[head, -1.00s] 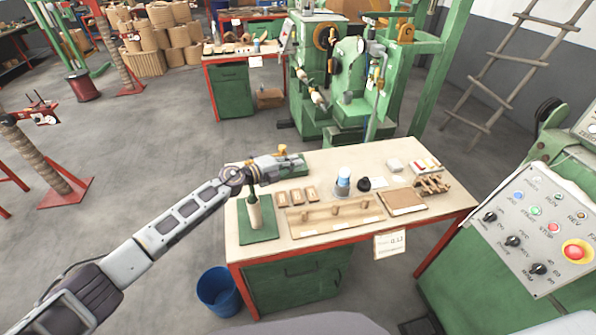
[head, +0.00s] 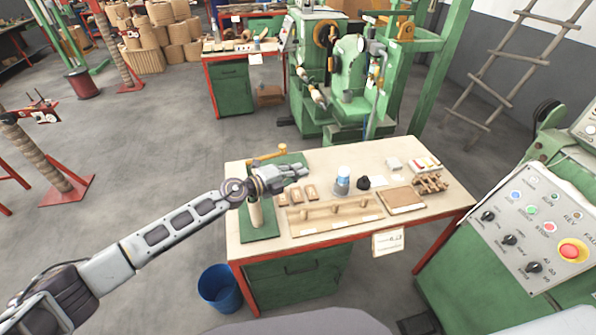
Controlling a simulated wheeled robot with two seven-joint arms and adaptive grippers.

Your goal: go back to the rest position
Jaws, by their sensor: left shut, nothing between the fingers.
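My left gripper (head: 296,171) is shut and empty. It hangs over the back left part of the workbench (head: 330,161), its fingers pointing right. The left arm reaches in from the lower left. Below the wrist, a green plate (head: 262,232) carries an upright wooden post (head: 256,214), whose top is partly hidden by my arm. My right gripper is not in view.
On the bench lie several small wooden blocks (head: 296,194), a wooden tray (head: 300,231), a blue-and-white container (head: 343,176) and a brown board (head: 400,200). A blue bucket (head: 220,290) stands at the bench's left. A control panel (head: 540,230) is at right.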

